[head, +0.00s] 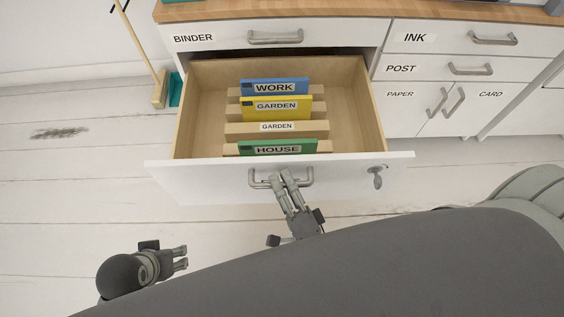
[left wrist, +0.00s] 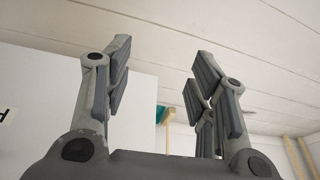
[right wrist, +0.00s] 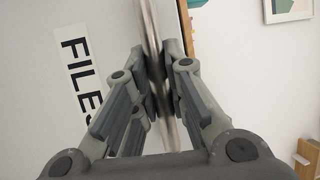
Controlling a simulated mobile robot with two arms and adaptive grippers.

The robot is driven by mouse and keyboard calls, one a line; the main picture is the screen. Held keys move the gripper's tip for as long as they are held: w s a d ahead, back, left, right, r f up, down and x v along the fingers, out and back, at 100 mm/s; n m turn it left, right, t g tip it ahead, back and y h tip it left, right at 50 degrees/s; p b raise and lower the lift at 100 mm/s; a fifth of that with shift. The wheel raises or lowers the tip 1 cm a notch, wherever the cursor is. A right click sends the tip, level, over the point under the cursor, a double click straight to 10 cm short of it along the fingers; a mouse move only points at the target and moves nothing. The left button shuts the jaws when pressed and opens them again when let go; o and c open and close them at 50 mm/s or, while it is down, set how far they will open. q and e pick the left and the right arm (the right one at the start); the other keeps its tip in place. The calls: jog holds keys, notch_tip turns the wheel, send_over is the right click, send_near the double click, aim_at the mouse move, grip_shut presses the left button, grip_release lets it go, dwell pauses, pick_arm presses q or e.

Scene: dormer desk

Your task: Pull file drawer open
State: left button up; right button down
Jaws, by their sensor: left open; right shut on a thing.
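The file drawer (head: 215,180) stands pulled well out of the desk in the head view. Inside it are folders labelled WORK (head: 274,86), GARDEN (head: 276,106) and HOUSE (head: 277,147). My right gripper (head: 287,178) is shut on the drawer's metal handle (head: 307,178). In the right wrist view the fingers close on the handle bar (right wrist: 154,50), beside the FILES label (right wrist: 76,72) on the drawer front. My left gripper (head: 183,258) is open and empty, low at the left, apart from the drawer. Its spread fingers show in the left wrist view (left wrist: 160,85).
A key (head: 377,176) sits in the lock at the right of the drawer front. The BINDER drawer (head: 225,38) above and the INK (head: 435,40) and POST (head: 425,70) drawers are closed. A broom (head: 159,88) stands at the left.

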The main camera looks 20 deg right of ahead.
pick_arm(q)
jog(key=shift+w+f, duration=0.1)
jog(key=shift+f, duration=0.55)
pick_arm(e)
jog(key=shift+s+a, duration=0.25)
jog(key=shift+s, duration=0.5)
jog(key=shift+s+a, duration=0.2)
jog(key=shift+s, duration=0.55)
jog(key=c, duration=1.7)
grip_release()
pick_arm(q)
jog(key=shift+d, duration=0.1)
pick_arm(e)
jog(key=shift+s, duration=0.1)
jog(key=v, duration=1.2)
jog(key=shift+f, duration=0.1)
